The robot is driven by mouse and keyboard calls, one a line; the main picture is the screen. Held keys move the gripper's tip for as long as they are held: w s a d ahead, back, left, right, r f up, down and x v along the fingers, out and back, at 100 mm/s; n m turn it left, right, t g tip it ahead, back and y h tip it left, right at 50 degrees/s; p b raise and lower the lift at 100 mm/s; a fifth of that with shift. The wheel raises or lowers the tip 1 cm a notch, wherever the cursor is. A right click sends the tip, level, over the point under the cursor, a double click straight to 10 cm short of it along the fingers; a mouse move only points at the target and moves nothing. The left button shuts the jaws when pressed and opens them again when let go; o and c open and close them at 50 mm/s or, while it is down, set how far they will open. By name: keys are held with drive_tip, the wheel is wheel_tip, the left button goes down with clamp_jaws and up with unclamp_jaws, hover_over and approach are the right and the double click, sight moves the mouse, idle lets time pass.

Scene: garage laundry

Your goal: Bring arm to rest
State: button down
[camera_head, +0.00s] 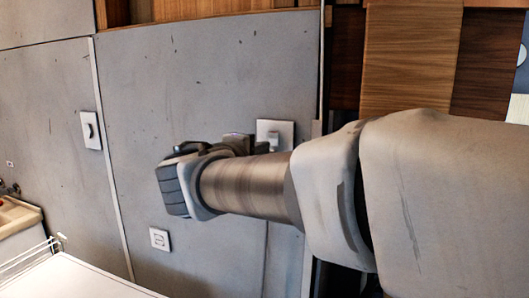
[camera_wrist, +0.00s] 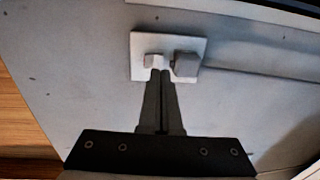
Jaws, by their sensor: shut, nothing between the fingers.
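My arm stretches from the right across the head view in front of a grey panelled wall. My gripper shows in the wrist view (camera_wrist: 161,78), its two dark fingers together and with nothing between them. The fingertips overlap the lower edge of a white square wall plate (camera_wrist: 139,45) with two small blocky knobs on it. I cannot tell whether they touch it. In the head view the fingers are hidden behind my wrist, and the plate (camera_head: 283,126) shows just behind it.
A switch plate (camera_head: 91,131) and a socket (camera_head: 159,239) are on the grey wall (camera_head: 200,80). A white surface (camera_head: 75,280) with a wire rack (camera_head: 32,258) is at the lower left. Wooden panels (camera_head: 410,55) are at the upper right.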

drive_tip(key=v, duration=0.9)
drive_tip(key=s+d+f+m+g+p, duration=0.1)
drive_tip(key=s+d+f+m+g, duration=0.15)
drive_tip(key=d, duration=0.45)
drive_tip(key=s+d+f+m+g+p, duration=0.1)
drive_tip(key=s+d+f+m+g, duration=0.1)
drive_tip(key=d+f+g, duration=0.35)
drive_tip(key=s+d+f+m+g+y+p, duration=0.2)
drive_tip(key=s+d+f+m+y+p, duration=0.2)
drive_tip(key=s+f+m, duration=0.3)
drive_tip(key=shift+s+d+f+m+y, duration=0.25)
drive_tip(key=shift+s+d+m+y, duration=0.8)
drive_tip(key=shift+s, duration=1.15)
drive_tip(key=shift+s+a, duration=0.1)
drive_tip(key=shift+a, duration=0.35)
